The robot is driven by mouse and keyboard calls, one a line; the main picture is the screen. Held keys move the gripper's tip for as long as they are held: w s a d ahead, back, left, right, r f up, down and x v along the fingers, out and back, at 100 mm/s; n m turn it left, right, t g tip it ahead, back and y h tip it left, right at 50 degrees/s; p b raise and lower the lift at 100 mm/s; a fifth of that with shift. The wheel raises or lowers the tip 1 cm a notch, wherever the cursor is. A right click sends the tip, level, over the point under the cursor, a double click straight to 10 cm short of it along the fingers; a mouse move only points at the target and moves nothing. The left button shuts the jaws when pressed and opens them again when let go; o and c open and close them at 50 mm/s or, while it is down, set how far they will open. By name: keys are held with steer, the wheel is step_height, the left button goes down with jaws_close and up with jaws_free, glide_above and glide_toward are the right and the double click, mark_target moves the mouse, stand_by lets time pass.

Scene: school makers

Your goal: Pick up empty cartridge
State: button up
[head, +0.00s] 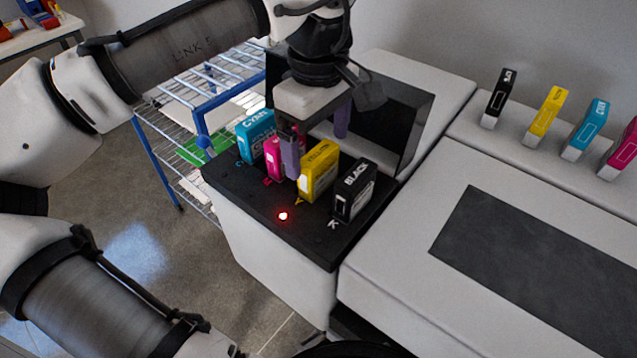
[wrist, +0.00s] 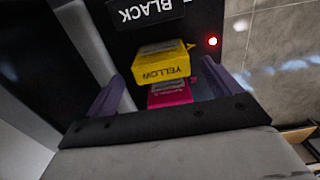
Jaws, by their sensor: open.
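Several ink cartridges stand upright in a row on the printer's black tray (head: 315,238): cyan (head: 256,135), magenta (head: 273,158), yellow (head: 318,170) and black (head: 354,190). Which one is empty I cannot tell from their looks. A red light (head: 283,216) glows in front of the row. My gripper (head: 316,150) is open above the row, near the magenta and yellow cartridges, one finger partly hiding the magenta one. In the wrist view, the magenta cartridge (wrist: 170,93) and the yellow cartridge (wrist: 160,68) show between the spread purple fingers (wrist: 163,80). Contact is not visible.
Another row of cartridges, black (head: 498,98), yellow (head: 545,112), cyan (head: 587,130) and magenta (head: 622,152), stands on the white printer top at right. The printer's dark open bay (head: 400,115) is behind the tray. A blue wire rack (head: 165,125) stands at left.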

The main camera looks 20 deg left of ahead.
mark_target(318, 168)
steer(key=shift+s+f+b, duration=0.15)
steer(key=shift+f+b, duration=2.4)
steer(key=shift+f, duration=0.05)
steer(key=shift+d+r, duration=0.1)
steer(key=c, duration=1.1)
steer(key=shift+r, duration=0.1)
steer(key=shift+c, duration=0.2)
